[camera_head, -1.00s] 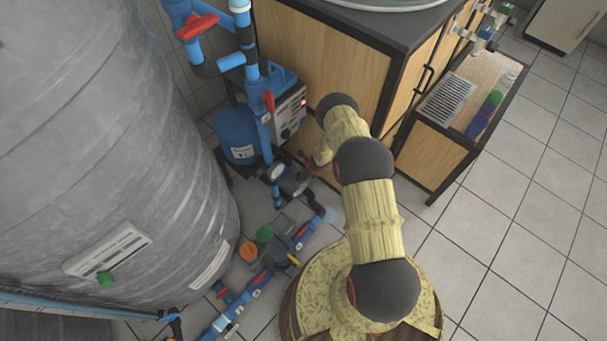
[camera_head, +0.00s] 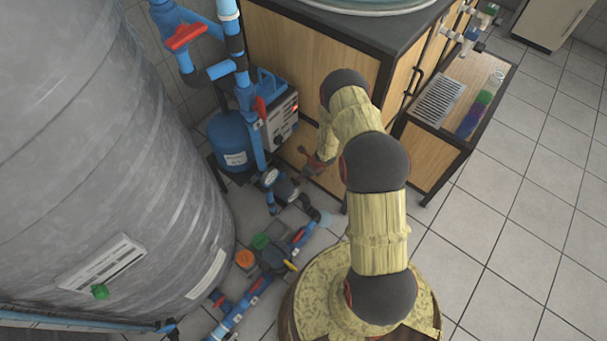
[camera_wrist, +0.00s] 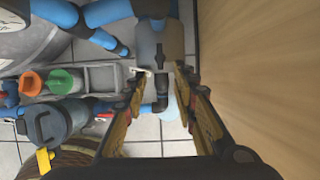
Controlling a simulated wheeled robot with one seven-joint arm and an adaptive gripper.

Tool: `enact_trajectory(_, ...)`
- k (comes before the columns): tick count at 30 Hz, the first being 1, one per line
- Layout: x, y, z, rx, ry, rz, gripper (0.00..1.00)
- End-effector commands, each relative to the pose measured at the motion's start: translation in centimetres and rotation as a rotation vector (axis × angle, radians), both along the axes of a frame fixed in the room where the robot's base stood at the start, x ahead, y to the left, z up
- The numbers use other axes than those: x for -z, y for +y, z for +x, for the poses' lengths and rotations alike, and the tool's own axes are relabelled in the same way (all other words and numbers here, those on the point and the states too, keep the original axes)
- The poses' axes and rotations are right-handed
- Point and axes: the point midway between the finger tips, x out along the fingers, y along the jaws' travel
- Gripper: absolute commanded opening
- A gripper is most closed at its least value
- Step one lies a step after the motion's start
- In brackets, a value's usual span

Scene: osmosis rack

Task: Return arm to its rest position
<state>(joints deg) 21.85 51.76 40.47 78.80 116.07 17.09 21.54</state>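My arm rises from its round base at the bottom of the head view, bends at dark joints and reaches toward the wooden cabinet (camera_head: 300,65). My gripper (camera_head: 312,166) is small and partly blurred there, low beside the cabinet's side panel and right of the blue pump unit (camera_head: 280,115). In the wrist view my gripper (camera_wrist: 160,84) has its two fingers apart, with nothing held between them. A grey fitting and a dark pipe show beyond the gap. The cabinet panel (camera_wrist: 265,70) is close on the right of the fingers.
A big grey tank (camera_head: 110,160) fills the left. Blue pipes with red valve handles (camera_head: 184,36) stand between tank and cabinet. Pipes with orange and green caps (camera_head: 244,258) lie low near my base. A low side shelf (camera_head: 437,142) stands right. Tiled floor is clear at right.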

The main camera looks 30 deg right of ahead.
Motion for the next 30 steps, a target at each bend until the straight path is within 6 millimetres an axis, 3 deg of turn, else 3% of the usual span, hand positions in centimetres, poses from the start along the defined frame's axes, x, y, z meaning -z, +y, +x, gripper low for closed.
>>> enact_trajectory(22,-0.4,0.1,0.0,-0.02,-0.008,-0.002,0.28)
enact_trajectory(25,-0.6,1.5,-0.1,-0.128,-0.035,0.007,0.28)
enact_trajectory(29,-0.9,5.3,-3.6,-0.367,-0.038,0.046,0.28)
enact_trajectory(30,-1.9,6.3,-4.2,-0.454,-0.05,0.056,0.28)
